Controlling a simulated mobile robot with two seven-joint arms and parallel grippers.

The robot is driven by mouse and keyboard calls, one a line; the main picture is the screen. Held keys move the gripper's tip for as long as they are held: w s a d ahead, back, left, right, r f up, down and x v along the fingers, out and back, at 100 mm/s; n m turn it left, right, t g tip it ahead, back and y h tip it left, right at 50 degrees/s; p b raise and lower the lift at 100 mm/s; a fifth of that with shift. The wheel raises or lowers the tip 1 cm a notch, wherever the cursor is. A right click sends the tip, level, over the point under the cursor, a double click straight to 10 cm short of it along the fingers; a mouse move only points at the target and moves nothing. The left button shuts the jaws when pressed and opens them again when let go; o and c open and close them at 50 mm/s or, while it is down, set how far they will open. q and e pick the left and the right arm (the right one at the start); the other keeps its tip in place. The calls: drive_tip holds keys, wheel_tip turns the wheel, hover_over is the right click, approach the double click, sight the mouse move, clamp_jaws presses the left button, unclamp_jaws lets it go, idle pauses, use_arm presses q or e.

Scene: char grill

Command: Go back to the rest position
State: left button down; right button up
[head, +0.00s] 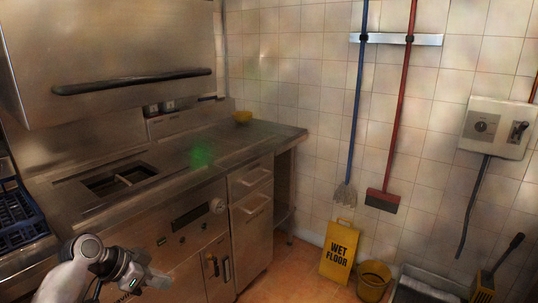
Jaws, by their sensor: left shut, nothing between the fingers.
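My left gripper (137,276) shows at the lower left, at the end of my arm that comes in from the left. It is shut and empty, in front of the steel counter's front panel and apart from the controls there. My right gripper is out of view.
The steel counter (225,150) with a sunken basin (119,180) fills the left. A wet floor sign (338,252) and a yellow bucket (373,280) stand by the tiled wall. Some orange floor (285,265) is clear.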

use_arm(q)
drive_tip(key=w+a+r+n+t+y, duration=0.4)
drive_tip(key=w+a+n+t+y, duration=0.15)
drive_tip(key=w+a, duration=0.2)
drive_tip(key=w+a+r+n+t+y, duration=0.1)
drive_tip(key=w+a+r+t+y, duration=0.25)
drive_tip(key=r+t, duration=0.55)
drive_tip(key=s+d+f+g+h, duration=0.2)
drive_tip(key=s+d+f+g, duration=0.15)
drive_tip(key=s+f, duration=0.45)
drive_tip(key=s+d+f+g+h, duration=0.15)
drive_tip(key=s+d+f, duration=0.4)
drive_tip(key=f, duration=0.55)
drive_tip(key=s+d+f+g, duration=0.2)
drive_tip(key=s+d+f, duration=0.1)
drive_tip(key=s, duration=0.9)
drive_tip(key=s+d+f+g+h, duration=0.1)
drive_tip(key=s+d+f, duration=0.3)
drive_tip(key=s, duration=0.8)
wheel_tip(320, 180, down, 3)
drive_tip(key=shift+d+r+g, duration=0.2)
drive_tip(key=shift+d+g, duration=0.05)
drive_tip(key=shift+g, duration=0.2)
drive_tip(key=shift+s+a+n, duration=0.15)
drive_tip(key=shift+n, duration=0.2)
